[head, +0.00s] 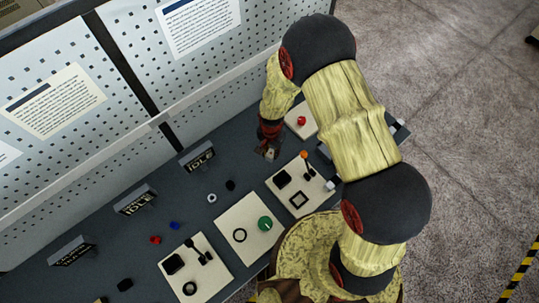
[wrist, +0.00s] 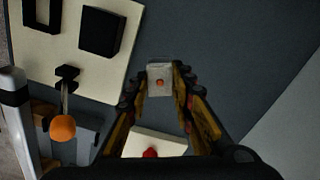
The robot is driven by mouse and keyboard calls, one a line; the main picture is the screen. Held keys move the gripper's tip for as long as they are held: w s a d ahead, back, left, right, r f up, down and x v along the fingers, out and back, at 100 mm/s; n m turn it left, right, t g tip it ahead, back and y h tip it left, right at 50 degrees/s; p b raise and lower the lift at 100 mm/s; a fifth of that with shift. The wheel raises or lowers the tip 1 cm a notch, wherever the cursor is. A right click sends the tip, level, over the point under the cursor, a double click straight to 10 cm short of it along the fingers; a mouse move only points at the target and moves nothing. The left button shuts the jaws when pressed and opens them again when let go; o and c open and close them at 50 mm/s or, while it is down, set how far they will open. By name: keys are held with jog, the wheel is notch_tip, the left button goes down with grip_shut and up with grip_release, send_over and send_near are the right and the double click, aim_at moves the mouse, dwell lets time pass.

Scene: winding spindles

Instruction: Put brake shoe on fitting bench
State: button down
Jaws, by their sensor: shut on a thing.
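My gripper (wrist: 160,80) points down over the dark grey bench top (wrist: 230,75). Its two fingers are closed on the sides of a small pale grey block with an orange dot (wrist: 158,67), which I take to be the brake shoe. In the head view my gripper (head: 267,150) is at the back part of the bench (head: 225,208), near the pegboard wall. The block is small and partly hidden by the fingers there. I cannot tell whether it touches the bench top.
A cream panel with black squares and an orange-knobbed lever (head: 304,155) lies beside my gripper. A panel with a red button (head: 301,120) is on the other side. The pegboard (head: 200,70) closes off the back.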

aim_at(270, 150)
jog(key=w+f, duration=0.1)
jog(key=w+f+b, duration=0.1)
jog(key=shift+w+a+f, duration=0.15)
jog(key=shift+f, duration=0.25)
jog(key=shift+w+f+b, duration=0.15)
jog(key=shift+f+b, duration=0.45)
jog(key=shift+f, duration=0.3)
jog(key=shift+w+f+b, duration=0.15)
jog(key=shift+f+b, duration=0.45)
jog(key=shift+f, duration=0.3)
jog(key=shift+f, duration=0.15)
jog(key=c, duration=1.5)
grip_release()
jog(key=shift+c, duration=0.2)
